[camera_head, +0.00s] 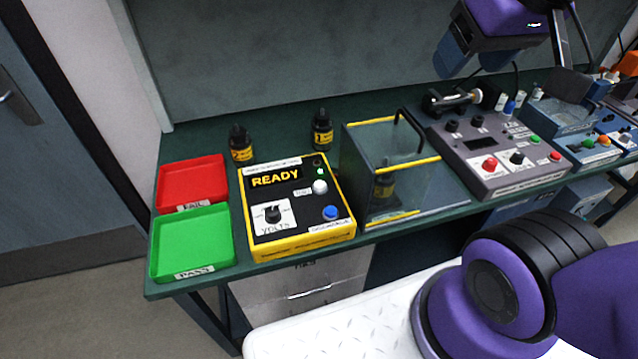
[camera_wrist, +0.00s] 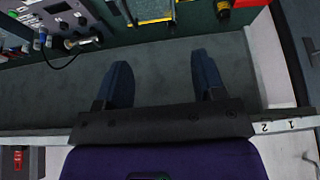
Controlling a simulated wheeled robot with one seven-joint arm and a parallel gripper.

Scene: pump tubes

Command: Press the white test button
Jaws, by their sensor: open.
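The white test button (camera_head: 320,187) is a small round knob on the right side of the yellow and black tester box (camera_head: 301,240). The tester's display reads READY, and a small green light glows above the button. A blue button (camera_head: 330,212) sits below it and a black VOLTS dial (camera_head: 272,214) is at its lower left. My gripper (camera_head: 455,62) is at the upper right in the head view, high and well away from the tester. In the wrist view my gripper (camera_wrist: 160,82) shows two dark fingers spread apart with nothing between them.
Left of the tester lie a red FAIL tray (camera_head: 193,184) and a green PASS tray (camera_head: 192,243). A clear box (camera_head: 425,180) with yellow edges holds a dark bottle, right of the tester. Two dark bottles, one here (camera_head: 321,130), stand behind. A grey control unit (camera_head: 500,150) is farther right.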

